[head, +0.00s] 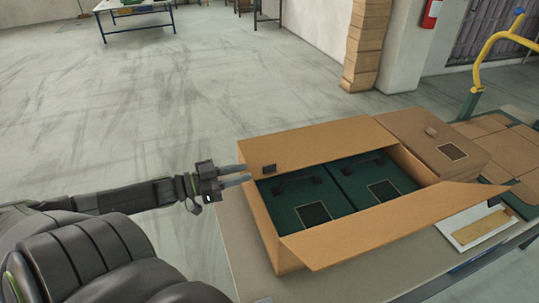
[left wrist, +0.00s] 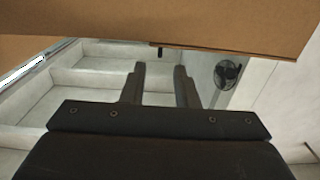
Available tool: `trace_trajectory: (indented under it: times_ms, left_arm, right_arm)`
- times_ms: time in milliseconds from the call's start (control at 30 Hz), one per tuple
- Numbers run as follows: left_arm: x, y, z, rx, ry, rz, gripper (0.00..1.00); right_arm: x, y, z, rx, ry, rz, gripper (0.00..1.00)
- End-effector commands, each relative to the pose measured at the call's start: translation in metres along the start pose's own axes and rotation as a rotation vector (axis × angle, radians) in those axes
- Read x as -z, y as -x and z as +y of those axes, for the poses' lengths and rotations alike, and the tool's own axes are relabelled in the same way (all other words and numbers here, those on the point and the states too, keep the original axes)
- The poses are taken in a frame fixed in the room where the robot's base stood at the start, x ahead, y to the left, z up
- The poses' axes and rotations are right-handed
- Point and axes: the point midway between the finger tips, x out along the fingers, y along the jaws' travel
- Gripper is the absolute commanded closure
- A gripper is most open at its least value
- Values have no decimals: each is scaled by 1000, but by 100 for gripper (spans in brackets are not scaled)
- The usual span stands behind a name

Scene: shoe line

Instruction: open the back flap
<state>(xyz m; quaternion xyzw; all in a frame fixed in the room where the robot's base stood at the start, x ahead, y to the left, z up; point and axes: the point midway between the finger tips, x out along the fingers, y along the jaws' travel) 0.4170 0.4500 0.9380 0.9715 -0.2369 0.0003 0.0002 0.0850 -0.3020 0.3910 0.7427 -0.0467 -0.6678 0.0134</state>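An open cardboard carton (head: 265,240) stands on the table, with dark green shoe boxes (head: 375,185) inside. In the left wrist view, a cardboard panel (left wrist: 200,25) spans the top, beyond the open fingers (left wrist: 162,70). I cannot tell whether the fingertips touch the flap. My right gripper is out of view.
The front flap (head: 395,222) sticks outward toward me. A brown box (head: 430,140) with a dark label stands behind the carton on the right. More flat cardboard (head: 485,135) and a white tray (head: 475,227) lie right. The floor at left is clear.

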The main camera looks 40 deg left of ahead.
Motion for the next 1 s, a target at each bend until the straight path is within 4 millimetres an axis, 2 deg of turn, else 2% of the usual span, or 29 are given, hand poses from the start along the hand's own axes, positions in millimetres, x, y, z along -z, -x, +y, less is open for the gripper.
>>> trace_trajectory:
  times_ms: [133, 367, 700, 1000]
  left_arm:
    - [-2, -30, 0, -1, -3, 6, 73]
    - [-2, -61, 0, 0, -2, 4, 73]
    - [-1, -82, 0, -1, -1, 0, 73]
    - [0, -85, 0, 1, 1, -1, 73]
  right_arm:
    - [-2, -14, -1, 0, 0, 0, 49]
    - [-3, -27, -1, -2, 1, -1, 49]
    - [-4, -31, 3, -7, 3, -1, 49]
    - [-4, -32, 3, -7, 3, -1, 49]
